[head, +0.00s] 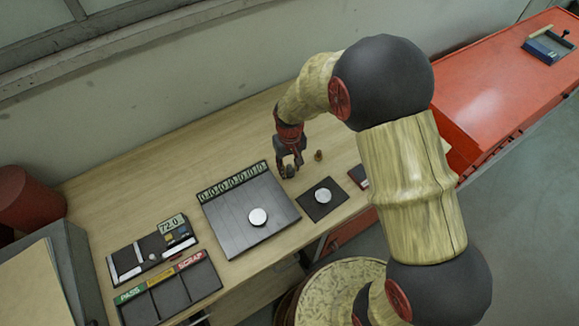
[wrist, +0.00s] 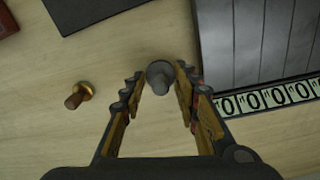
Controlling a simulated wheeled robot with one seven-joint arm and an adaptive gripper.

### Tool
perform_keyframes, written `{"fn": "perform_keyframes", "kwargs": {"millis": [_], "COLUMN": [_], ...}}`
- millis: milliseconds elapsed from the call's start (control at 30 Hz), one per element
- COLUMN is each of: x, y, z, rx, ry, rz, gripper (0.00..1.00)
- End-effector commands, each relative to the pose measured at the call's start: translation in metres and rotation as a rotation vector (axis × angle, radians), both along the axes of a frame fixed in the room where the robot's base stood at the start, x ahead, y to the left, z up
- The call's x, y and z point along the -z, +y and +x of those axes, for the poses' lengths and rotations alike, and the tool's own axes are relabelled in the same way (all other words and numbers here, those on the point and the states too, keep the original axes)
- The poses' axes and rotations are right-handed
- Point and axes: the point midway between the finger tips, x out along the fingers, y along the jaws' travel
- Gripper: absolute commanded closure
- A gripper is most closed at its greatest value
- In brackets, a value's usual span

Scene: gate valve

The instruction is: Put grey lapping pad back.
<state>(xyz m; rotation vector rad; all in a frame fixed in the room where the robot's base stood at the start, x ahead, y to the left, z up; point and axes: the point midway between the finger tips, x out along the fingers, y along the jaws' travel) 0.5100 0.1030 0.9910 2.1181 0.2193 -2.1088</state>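A small grey knob-shaped piece, likely the grey lapping pad (wrist: 160,80), stands on the wooden bench between my fingertips in the wrist view. In the head view the grey piece (head: 291,171) is partly hidden by the fingers.
A dark ribbed plate (head: 228,222) with a row of 0 labels holds a silver disc (head: 258,217). A dark mat (head: 312,211) holds another disc (head: 323,196). A PASS/SCRAP tray (head: 170,297) and a gauge tray (head: 130,262) lie front left. A red cabinet (head: 500,85) stands right.

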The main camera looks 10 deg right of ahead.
Motion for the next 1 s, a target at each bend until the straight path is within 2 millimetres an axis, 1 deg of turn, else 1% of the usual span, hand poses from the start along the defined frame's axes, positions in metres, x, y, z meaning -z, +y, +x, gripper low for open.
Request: {"fn": "perform_keyframes", "kwargs": {"millis": [67, 167, 267, 500, 600, 700, 800, 1000], "x": [-0.002, -0.012, -0.028, -0.079, -0.096, -0.11, -0.118, -0.124], "y": [0.0, 0.0, 0.0, 0.0, 0.0, 0.0, 0.0, 0.0], "z": [0.0, 0.001, 0.001, 0.001, 0.0, 0.0, 0.0, -0.001], "rx": [0.0, 0.0, 0.0, 0.0, 0.0, 0.0, 0.0, 0.0], "ry": [0.001, -0.003, -0.003, -0.003, -0.002, -0.002, -0.001, 0.0], "rz": [0.0, 0.001, 0.001, 0.001, 0.0, 0.0, 0.0, 0.0], "gripper": [0.69, 0.69, 0.69, 0.69, 0.69, 0.69, 0.69, 0.69]}}
